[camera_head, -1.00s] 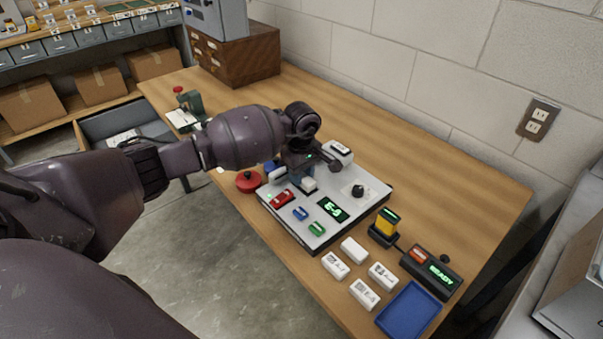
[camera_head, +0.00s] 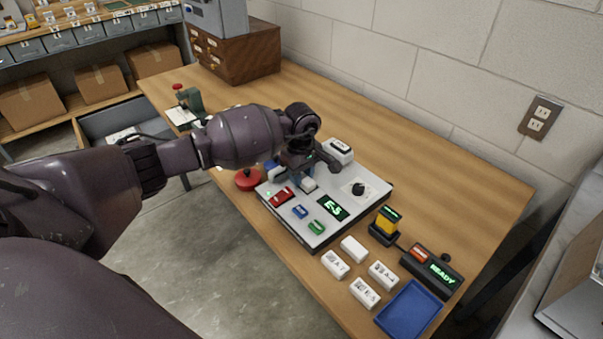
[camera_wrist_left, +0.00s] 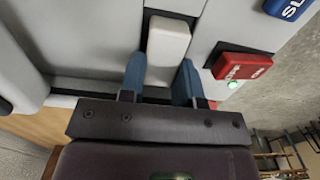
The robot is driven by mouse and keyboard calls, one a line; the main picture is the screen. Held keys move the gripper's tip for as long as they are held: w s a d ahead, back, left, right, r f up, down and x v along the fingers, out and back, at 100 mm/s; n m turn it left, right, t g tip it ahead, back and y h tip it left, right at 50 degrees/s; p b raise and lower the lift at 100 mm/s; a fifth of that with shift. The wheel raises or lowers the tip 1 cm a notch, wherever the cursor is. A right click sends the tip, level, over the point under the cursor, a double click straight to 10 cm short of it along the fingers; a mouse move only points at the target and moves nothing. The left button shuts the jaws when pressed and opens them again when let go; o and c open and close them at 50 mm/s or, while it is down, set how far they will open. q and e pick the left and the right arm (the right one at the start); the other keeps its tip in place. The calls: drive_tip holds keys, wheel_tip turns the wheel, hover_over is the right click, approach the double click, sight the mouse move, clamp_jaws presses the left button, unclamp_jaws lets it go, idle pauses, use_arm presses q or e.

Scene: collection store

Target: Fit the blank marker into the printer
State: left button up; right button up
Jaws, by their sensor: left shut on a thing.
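The printer (camera_head: 290,222) is a light grey panel unit on the bench, with a green display, a black knob, and red, blue and green keys. My left gripper (camera_head: 304,181) is over its left part, with blue fingers pointing down. The fingers (camera_wrist_left: 160,76) are shut on the white blank marker (camera_wrist_left: 168,42), which also shows in the head view (camera_head: 309,186). In the wrist view the marker lies at a dark-edged slot in the printer's top; I cannot tell how deep it sits. The red key (camera_wrist_left: 241,66) is close beside the right finger. My right gripper is out of view.
Several white markers (camera_head: 335,264) lie in front of the printer, near a blue tray (camera_head: 409,311). A yellow device in a black stand (camera_head: 384,226) and a box reading READY (camera_head: 432,272) stand to the right. A red round object (camera_head: 248,180) is at the left.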

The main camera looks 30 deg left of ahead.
use_arm(q)
drive_tip(key=o, duration=1)
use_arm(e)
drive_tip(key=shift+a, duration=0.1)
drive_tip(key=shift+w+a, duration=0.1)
use_arm(q)
wheel_tip(320, 180, up, 4)
drive_tip(key=shift+w+r+p, duration=0.1)
drive_tip(key=shift+p, duration=0.2)
wheel_tip(320, 180, up, 7)
drive_tip(key=shift+f+p, duration=0.15)
drive_tip(key=shift+p, duration=0.15)
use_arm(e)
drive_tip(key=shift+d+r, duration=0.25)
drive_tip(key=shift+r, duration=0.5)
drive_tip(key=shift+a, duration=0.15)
